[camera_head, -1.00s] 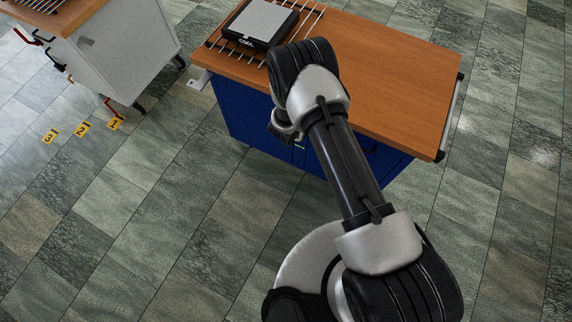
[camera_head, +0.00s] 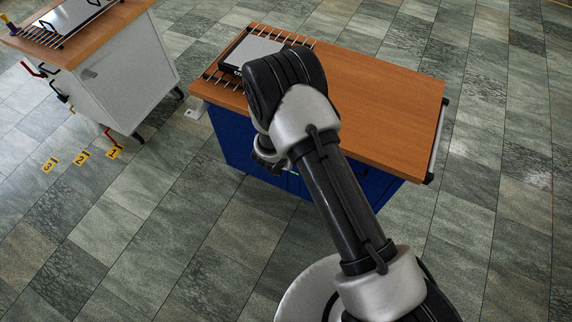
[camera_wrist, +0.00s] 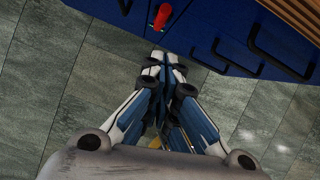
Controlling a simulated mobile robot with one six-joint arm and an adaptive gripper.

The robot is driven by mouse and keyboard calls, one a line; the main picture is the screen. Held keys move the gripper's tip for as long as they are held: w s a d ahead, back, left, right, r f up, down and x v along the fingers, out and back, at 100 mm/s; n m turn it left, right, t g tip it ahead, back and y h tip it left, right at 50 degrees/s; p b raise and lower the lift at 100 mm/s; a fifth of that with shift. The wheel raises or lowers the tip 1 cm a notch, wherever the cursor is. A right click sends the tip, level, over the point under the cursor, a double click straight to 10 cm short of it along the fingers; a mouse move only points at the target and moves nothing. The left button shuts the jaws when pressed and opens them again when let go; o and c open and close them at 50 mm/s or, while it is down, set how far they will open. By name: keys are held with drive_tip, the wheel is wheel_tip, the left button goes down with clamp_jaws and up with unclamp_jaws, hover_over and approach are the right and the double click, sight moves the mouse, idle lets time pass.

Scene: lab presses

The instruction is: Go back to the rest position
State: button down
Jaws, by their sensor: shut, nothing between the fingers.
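My gripper (camera_wrist: 162,62) shows in the wrist view with its fingertips together and nothing between them. It hangs in front of the blue cabinet (camera_wrist: 215,30), over the tiled floor. In the head view my arm reaches up and left toward the wooden-topped blue cabinet (camera_head: 375,100). My gripper is hidden behind the wrist there.
A grey-topped device (camera_head: 258,50) sits on a metal rack at the cabinet's left end, partly hidden by my arm. A red cylindrical part (camera_wrist: 160,16) and dark handles show on the cabinet front. A white cabinet (camera_head: 125,75) stands left. Floor markers (camera_head: 84,155) lie near it.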

drive_tip(key=shift+s+r, duration=0.15)
drive_tip(key=shift+r, duration=0.45)
